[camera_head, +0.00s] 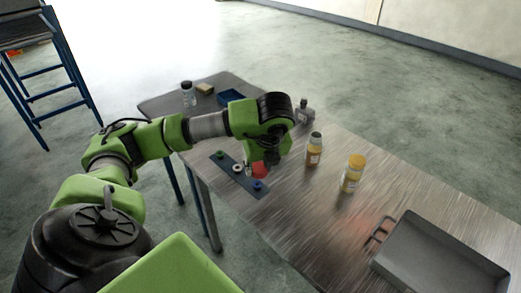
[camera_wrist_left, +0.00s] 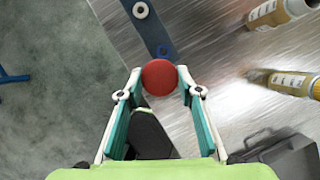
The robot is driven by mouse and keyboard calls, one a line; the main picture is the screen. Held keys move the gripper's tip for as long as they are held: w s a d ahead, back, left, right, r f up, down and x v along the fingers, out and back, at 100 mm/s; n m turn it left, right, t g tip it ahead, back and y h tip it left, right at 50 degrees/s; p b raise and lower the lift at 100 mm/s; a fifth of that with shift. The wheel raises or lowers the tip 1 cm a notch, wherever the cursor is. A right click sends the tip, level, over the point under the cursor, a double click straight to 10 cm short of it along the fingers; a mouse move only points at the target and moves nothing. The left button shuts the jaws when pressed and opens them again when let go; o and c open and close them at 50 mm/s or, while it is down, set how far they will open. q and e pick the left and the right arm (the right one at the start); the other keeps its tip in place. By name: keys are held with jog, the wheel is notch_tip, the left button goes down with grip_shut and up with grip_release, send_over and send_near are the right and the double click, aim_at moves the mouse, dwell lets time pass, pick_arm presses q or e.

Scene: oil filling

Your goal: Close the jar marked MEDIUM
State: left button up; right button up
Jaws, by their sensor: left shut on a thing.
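My left gripper (camera_head: 263,164) is shut on a round red cap (camera_wrist_left: 159,77), held between its fingertips. The red cap also shows in the head view (camera_head: 260,170), just below the gripper, over or beside the dark blue strip (camera_head: 247,179). Two jars with amber contents stand to the right of the gripper: one with a dark grey top (camera_head: 314,149) and one with a yellow top (camera_head: 352,174). Both show in part at the right of the left wrist view. Their label text is too small to read, so I cannot tell which is marked MEDIUM. My right gripper is not in view.
The strip carries a green cap (camera_head: 220,154), a white ring-like piece (camera_head: 238,168) and a blue cap (camera_head: 257,186). A grey bottle (camera_head: 306,113), dark-topped jar (camera_head: 188,95), blue tray (camera_head: 231,97) and yellowish block (camera_head: 205,89) stand farther back. A grey metal tray (camera_head: 440,262) is at front right.

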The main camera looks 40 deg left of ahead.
pick_arm(q)
jog(key=s+d+r+n+g+h, duration=0.1)
jog(key=s+d+n+g+h, duration=0.1)
jog(key=d+n, duration=0.7)
jog(key=s+d+r+n+g+h, duration=0.2)
jog(key=s+d+n+g, duration=0.3)
jog(key=d+n, duration=0.5)
jog(key=s+n, duration=0.2)
jog(key=n, duration=0.3)
jog(key=shift+s+d, duration=0.25)
jog(key=shift+d, duration=0.05)
